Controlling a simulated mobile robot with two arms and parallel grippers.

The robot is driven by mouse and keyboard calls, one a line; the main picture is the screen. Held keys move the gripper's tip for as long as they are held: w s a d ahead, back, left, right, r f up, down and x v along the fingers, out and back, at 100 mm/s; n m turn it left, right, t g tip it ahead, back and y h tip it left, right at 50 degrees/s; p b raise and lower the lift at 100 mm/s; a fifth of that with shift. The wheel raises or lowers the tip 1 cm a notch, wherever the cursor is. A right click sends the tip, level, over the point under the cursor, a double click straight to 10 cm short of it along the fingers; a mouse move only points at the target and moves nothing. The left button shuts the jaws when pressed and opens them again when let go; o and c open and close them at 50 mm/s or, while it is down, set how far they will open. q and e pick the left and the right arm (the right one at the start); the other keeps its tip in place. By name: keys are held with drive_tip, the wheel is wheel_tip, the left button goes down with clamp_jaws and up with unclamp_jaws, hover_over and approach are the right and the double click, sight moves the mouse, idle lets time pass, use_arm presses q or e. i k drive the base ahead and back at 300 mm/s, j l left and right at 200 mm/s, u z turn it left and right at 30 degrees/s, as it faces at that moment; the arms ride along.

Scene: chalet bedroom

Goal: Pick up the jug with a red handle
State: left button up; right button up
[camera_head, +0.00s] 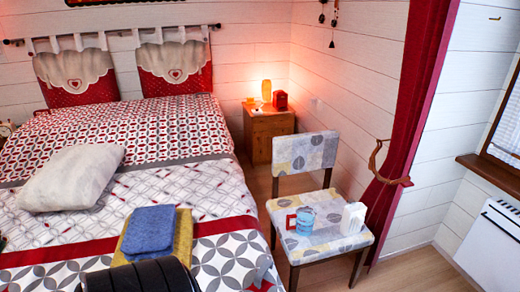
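A light blue jug (305,222) with a red handle stands upright on the patterned seat of a chair (330,243) right of the bed. Its red handle (290,222) points to the left. The jug looks free on all sides, with a white box-like object (352,218) a little to its right on the same seat. Neither of my grippers shows in the head view.
The bed (190,205) fills the left side, with a pillow (72,178) and a folded blue cloth (150,229) on it. A nightstand (268,135) with a glowing lamp stands behind the chair. A red curtain (408,130) hangs to the right. Wooden floor (415,272) shows at lower right.

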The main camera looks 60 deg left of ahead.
sight(306, 216)
drive_tip(key=j+u, duration=0.15)
drive_tip(key=u, duration=1.25)
drive_tip(key=i+l, duration=0.05)
drive_tip(key=l, duration=0.05)
